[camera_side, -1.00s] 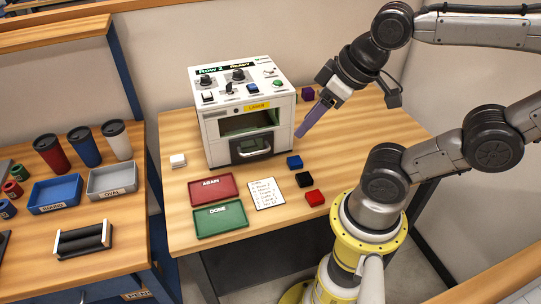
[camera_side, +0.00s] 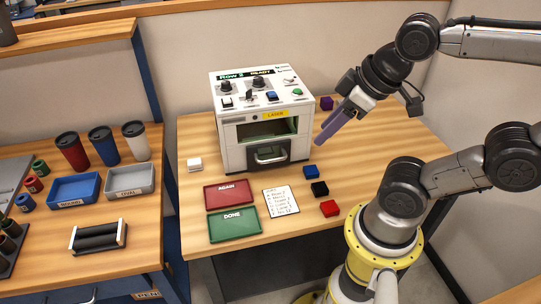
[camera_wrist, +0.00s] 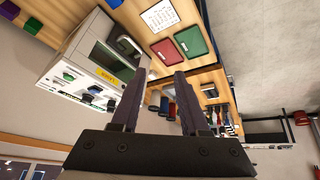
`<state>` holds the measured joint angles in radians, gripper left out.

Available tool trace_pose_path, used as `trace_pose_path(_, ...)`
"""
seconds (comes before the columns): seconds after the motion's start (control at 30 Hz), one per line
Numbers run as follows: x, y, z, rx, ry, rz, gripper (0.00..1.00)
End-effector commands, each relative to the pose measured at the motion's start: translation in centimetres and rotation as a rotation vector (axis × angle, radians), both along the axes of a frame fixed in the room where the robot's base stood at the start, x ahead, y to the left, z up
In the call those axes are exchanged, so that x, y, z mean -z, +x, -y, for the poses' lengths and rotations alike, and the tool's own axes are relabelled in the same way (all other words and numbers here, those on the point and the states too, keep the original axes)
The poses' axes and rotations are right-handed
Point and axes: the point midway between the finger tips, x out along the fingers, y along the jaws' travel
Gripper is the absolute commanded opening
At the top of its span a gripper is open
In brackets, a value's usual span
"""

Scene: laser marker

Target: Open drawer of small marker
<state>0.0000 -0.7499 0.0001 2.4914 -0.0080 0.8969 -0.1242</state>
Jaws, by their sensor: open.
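The small laser marker (camera_side: 262,118) is a white box with knobs and buttons on its sloped top, a yellow LASER label and a dark front window. Its drawer, with a dark handle (camera_side: 270,155), sits low on the front and looks shut. In the wrist view the marker appears turned over at upper left, with the handle (camera_wrist: 130,45) in sight. My gripper (camera_side: 320,139) hangs in the air just right of the marker's front, apart from the handle. In the wrist view its two fingers (camera_wrist: 157,74) are spread with nothing between them.
A red AGAIN tray (camera_side: 230,194), a green DONE tray (camera_side: 234,224) and a paper list (camera_side: 281,201) lie in front of the marker. Blue (camera_side: 310,172), black (camera_side: 320,188) and red (camera_side: 329,208) blocks lie to the right. A white block (camera_side: 195,165) lies left.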

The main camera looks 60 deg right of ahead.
Motion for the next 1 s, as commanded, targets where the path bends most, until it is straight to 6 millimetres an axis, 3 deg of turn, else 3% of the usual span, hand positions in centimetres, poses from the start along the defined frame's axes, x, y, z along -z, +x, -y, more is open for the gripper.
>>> trace_pose_path(0.3,-1.5,5.5,1.6,-0.348,-0.244,-0.073,0.45)
trace_pose_path(0.47,-0.4,9.3,2.8,-0.504,-0.328,-0.175,0.45)
trace_pose_path(0.6,1.8,12.4,4.0,-0.603,-0.359,-0.277,0.45)
trace_pose_path(0.77,4.2,14.2,4.8,-0.621,-0.342,-0.36,0.45)
trace_pose_path(1.0,6.3,14.4,5.3,-0.618,-0.32,-0.408,0.45)
